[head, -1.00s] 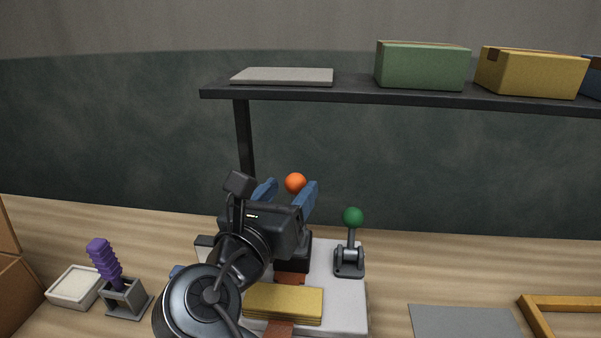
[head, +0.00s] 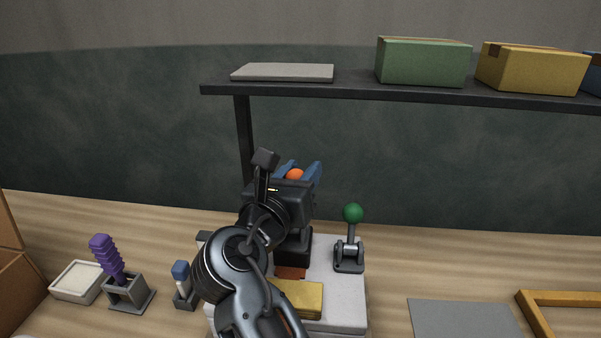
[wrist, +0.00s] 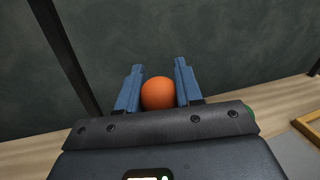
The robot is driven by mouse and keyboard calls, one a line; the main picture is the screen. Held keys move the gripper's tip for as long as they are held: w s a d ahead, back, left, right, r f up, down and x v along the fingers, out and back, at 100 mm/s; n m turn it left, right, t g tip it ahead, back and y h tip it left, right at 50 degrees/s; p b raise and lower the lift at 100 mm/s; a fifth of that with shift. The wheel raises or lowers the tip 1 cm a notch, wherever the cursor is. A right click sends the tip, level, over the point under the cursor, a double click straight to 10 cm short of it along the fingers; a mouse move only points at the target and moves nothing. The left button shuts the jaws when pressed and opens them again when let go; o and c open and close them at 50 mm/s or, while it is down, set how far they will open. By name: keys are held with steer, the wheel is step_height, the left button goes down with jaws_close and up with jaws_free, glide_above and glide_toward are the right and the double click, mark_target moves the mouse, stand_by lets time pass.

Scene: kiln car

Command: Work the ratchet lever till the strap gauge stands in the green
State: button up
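An orange ball knob (head: 295,174), apparently the lever's, shows above my gripper (head: 301,173). In the wrist view the knob (wrist: 158,94) sits between my gripper's two blue fingers (wrist: 158,92). The fingers are close on both sides of it; whether both touch it is unclear. My gripper hides the lever's shaft. Below is a dark ratchet housing (head: 293,247). A red-brown strap (head: 290,272) runs from it over yellow boards (head: 298,298) on a pale slab (head: 346,293). I cannot make out the strap gauge in either view.
A green-knobbed lever (head: 352,213) stands close to the right. A dark shelf (head: 350,93) with boxes spans the back; its post (head: 244,135) is left of my gripper. A purple handle (head: 106,258) and a blue-topped tool (head: 181,272) stand left. A grey plate (head: 465,320) lies right.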

jaws_close()
steer(key=shift+s+d+t+b, duration=0.1)
steer(key=shift+s+t+b, duration=0.2)
steer(key=shift+b, duration=0.25)
steer(key=shift+s+r+m+t+h+b, duration=0.2)
steer(key=shift+s+m+t+h+b, duration=0.15)
steer(key=shift+t+b, duration=0.45)
steer(key=shift+s+r+t+b, duration=0.3)
steer(key=shift+s+r, duration=0.05)
steer(key=shift+r, duration=0.05)
steer(key=o, duration=0.5)
jaws_free()
steer(key=shift+o, duration=0.2)
